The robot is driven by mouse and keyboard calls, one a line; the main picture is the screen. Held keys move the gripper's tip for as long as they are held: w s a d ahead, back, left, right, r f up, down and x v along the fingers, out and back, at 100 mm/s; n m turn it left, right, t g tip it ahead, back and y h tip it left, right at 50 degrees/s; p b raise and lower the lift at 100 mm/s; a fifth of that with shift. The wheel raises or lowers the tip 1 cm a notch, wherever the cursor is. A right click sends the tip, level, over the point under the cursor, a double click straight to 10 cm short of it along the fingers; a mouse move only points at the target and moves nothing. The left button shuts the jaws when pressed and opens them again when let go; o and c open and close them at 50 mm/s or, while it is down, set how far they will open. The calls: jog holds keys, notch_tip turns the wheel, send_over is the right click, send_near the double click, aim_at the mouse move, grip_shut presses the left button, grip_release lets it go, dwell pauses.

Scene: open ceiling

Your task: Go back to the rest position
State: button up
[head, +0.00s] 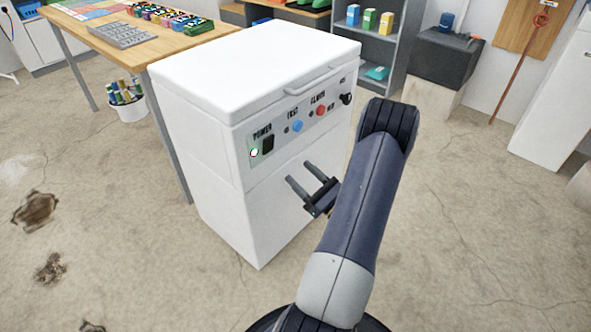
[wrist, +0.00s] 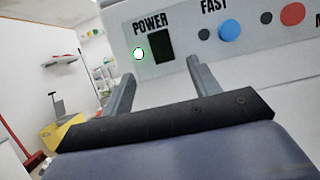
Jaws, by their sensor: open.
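My gripper (head: 299,176) is open and empty, in front of the white machine (head: 218,185), below its control panel. In the wrist view its two fingers (wrist: 160,85) point at the panel, with the dark power switch (wrist: 160,45) and a lit green-white lamp (wrist: 139,54) above and between them. No contact with the machine can be made out. In the head view the panel also has a blue button (head: 297,126), a red button (head: 321,111) and a black knob (head: 347,99). The machine's lid (head: 255,58) is closed.
A wooden table (head: 150,48) with colourful items and a metal tray (head: 120,35) stands behind at left, with a white bucket (head: 128,110) beneath it. A grey shelf (head: 375,45) and a dark box (head: 445,57) are behind. The concrete floor at right is clear.

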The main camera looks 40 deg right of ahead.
aim_at(270, 144)
jog(key=shift+w, duration=0.15)
jog(key=b+x, duration=0.1)
jog(key=x, duration=0.9)
jog(key=shift+w, duration=0.15)
jog(key=shift+w+r, duration=0.15)
jog(key=shift+r, duration=0.05)
jog(key=shift+p, duration=0.35)
jog(key=shift+f, duration=0.15)
